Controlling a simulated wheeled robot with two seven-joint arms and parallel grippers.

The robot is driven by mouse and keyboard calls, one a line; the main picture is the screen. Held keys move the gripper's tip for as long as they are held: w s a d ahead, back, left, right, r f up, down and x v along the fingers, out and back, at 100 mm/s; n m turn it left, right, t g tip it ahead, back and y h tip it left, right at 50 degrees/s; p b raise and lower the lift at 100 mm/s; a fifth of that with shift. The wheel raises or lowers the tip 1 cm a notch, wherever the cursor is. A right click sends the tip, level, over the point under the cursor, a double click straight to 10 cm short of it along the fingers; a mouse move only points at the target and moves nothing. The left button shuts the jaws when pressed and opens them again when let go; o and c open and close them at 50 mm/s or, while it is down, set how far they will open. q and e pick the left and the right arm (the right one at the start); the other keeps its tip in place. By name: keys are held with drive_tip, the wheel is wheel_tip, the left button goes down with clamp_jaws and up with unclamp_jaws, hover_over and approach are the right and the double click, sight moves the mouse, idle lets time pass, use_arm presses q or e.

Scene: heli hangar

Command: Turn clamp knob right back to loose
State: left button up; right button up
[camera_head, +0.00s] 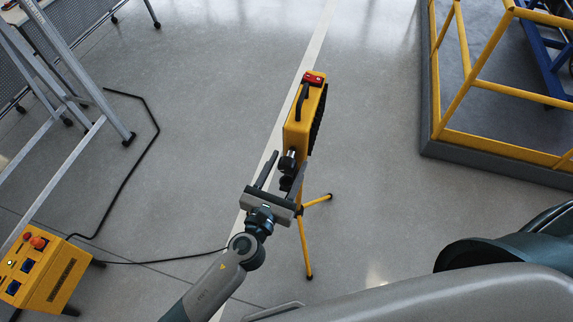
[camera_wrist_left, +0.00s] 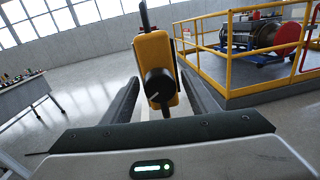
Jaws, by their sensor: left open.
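A yellow work lamp (camera_head: 299,125) stands on a yellow tripod (camera_head: 304,240) in the middle of the head view, with a black handle and a red part on top. A black clamp knob (camera_head: 287,162) is on its near side. In the left wrist view the knob (camera_wrist_left: 159,85) shows round, with a pale mark at its lower left, in front of the yellow lamp housing (camera_wrist_left: 153,48). My left gripper (camera_head: 283,174) is open, its fingers on either side of the knob's line; in the wrist view no contact is visible. My right gripper is not in view.
A yellow power box (camera_head: 42,272) with a black cable (camera_head: 135,178) is at the lower left. A grey ladder (camera_head: 75,95) stands at the left. A yellow-railed platform (camera_head: 490,147) is at the right. The floor around the tripod is clear.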

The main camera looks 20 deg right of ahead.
use_arm(q)
drive_tip(key=c, duration=1)
